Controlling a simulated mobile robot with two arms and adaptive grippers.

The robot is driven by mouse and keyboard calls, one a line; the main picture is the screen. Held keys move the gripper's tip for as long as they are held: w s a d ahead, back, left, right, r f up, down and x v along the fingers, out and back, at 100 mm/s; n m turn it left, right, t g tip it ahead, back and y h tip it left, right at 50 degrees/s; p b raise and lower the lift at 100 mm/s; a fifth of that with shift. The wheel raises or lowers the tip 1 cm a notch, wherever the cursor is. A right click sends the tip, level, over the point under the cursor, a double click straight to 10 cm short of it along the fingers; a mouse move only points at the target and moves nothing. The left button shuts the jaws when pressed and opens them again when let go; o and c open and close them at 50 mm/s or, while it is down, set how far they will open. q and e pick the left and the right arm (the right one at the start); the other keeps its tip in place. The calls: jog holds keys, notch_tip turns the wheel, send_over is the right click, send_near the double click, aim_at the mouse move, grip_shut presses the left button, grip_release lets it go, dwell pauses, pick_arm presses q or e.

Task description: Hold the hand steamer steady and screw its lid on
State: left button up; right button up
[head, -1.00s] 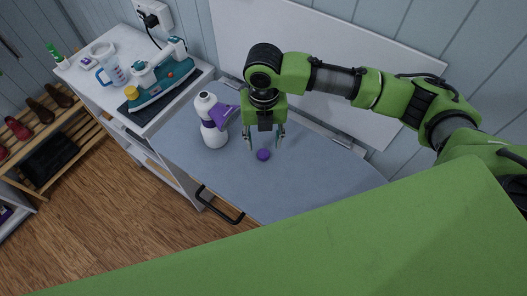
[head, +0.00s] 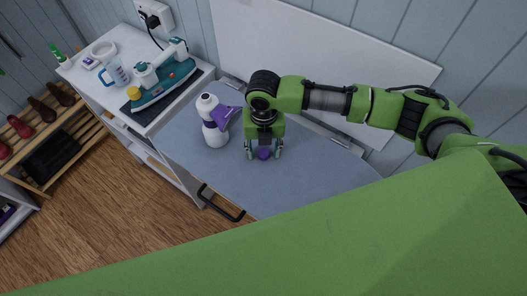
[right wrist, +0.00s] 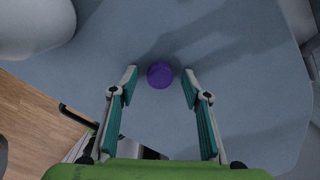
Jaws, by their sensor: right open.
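The hand steamer (head: 213,122) is white with a purple head or handle part and stands upright on the grey-blue board. Its white body also shows in the right wrist view (right wrist: 32,25), at the top left. The lid (head: 263,154) is a small round purple cap lying on the board to the right of the steamer. My right gripper (head: 264,155) is low over the board with its fingers either side of the lid. In the right wrist view the lid (right wrist: 160,75) sits centred between the open fingertips, with gaps on both sides. My left gripper is not in view.
The board (head: 320,180) is otherwise clear to the right. A white cabinet (head: 100,40) at the left carries a teal iron (head: 162,85) and a measuring jug (head: 117,72). A shoe rack (head: 45,150) stands beyond it. A white panel (head: 310,50) leans behind the board.

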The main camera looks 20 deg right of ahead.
aim_at(262, 154)
jog(key=shift+c, duration=0.4)
jog(key=c, duration=0.7)
jog(key=shift+r, duration=0.2)
jog(key=shift+w+r+b, duration=0.1)
jog(key=shift+r+b, duration=0.2)
jog(key=shift+b, duration=0.1)
jog(key=shift+a+r+b, duration=0.2)
jog(key=shift+r+b, duration=0.5)
jog(key=shift+r, duration=0.5)
jog(key=s+a+r+b, duration=0.1)
jog(key=s+a+r, duration=0.1)
jog(key=a+r, duration=0.1)
jog(key=s+a+r+b, duration=0.1)
jog(key=s+a+r, duration=0.2)
jog(key=a, duration=0.1)
jog(key=s+a+r+b, duration=0.1)
jog(key=s+a+r, duration=0.2)
jog(key=a, duration=0.1)
jog(key=shift+a+r, duration=0.2)
jog(key=shift+r, duration=0.15)
